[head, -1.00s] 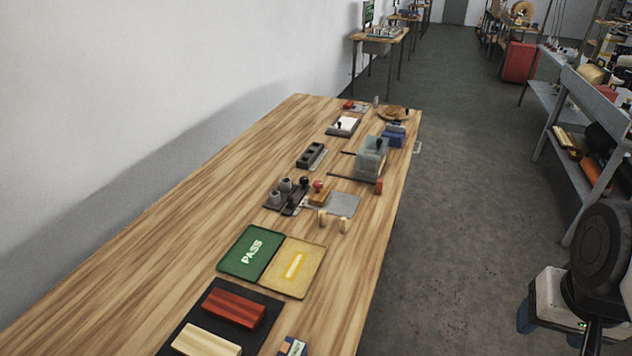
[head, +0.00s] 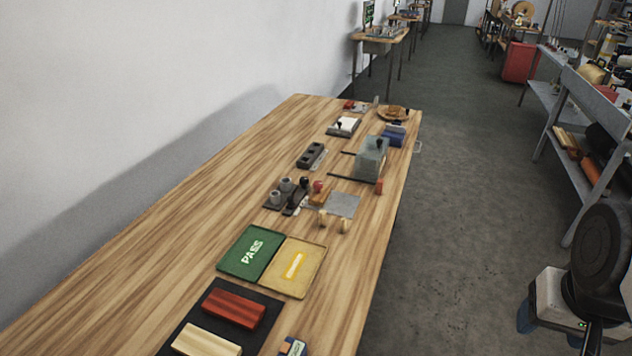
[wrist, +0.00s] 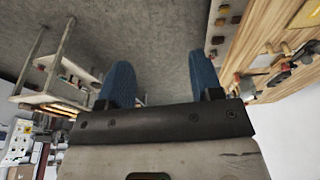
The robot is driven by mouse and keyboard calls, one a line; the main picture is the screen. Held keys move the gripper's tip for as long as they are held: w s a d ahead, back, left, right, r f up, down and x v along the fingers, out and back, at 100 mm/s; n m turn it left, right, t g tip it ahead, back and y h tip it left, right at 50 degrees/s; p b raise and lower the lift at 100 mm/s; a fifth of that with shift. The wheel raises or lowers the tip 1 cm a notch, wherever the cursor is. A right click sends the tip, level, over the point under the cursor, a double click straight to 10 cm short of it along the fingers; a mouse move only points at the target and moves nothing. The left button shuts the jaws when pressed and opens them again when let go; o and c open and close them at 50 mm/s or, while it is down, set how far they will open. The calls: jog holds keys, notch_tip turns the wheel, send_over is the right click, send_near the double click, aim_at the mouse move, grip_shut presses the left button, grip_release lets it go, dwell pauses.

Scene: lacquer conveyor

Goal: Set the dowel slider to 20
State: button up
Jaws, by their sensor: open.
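A grey block with a black knob (head: 371,158) sits on two dark rods with a red piece at the near right end, near the table's right edge in the head view. I take it for the dowel slider, but I cannot be sure. Its scale and reading are too small to make out. My gripper (head: 549,330) hangs off the table at the lower right of the head view, well apart from the slider. In the wrist view my gripper (wrist: 161,82) shows two blue fingers spread wide, open and empty, with the floor behind them.
The wooden table (head: 150,250) is bare along its left side. A green PASS tray (head: 250,252) and a yellow tray (head: 294,268) lie near the front. A dark mat with red block (head: 233,307) is nearer. A shelf rack (head: 590,150) stands right, across open floor.

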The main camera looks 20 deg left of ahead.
jog(key=shift+c, duration=1)
jog(key=w+a+r+n+g, duration=0.1)
jog(key=w+a, duration=0.9)
jog(key=w, duration=0.4)
jog(key=w+a+r+n, duration=0.1)
jog(key=w+a+n, duration=0.1)
jog(key=w+a, duration=1.05)
jog(key=w+a+f, duration=0.4)
jog(key=a+f, duration=0.1)
jog(key=a, duration=0.6)
jog(key=w+a+f+n+g, duration=0.1)
jog(key=w+a+f, duration=0.4)
jog(key=a, duration=0.7)
jog(key=w+a+f+n, duration=0.1)
jog(key=w+a+f, duration=0.4)
jog(key=a, duration=0.6)
jog(key=shift+a+f+g, duration=0.2)
jog(key=shift+f+g, duration=0.1)
jog(key=shift+f, duration=0.8)
jog(key=shift+a+f, duration=0.3)
jog(key=shift+a, duration=0.2)
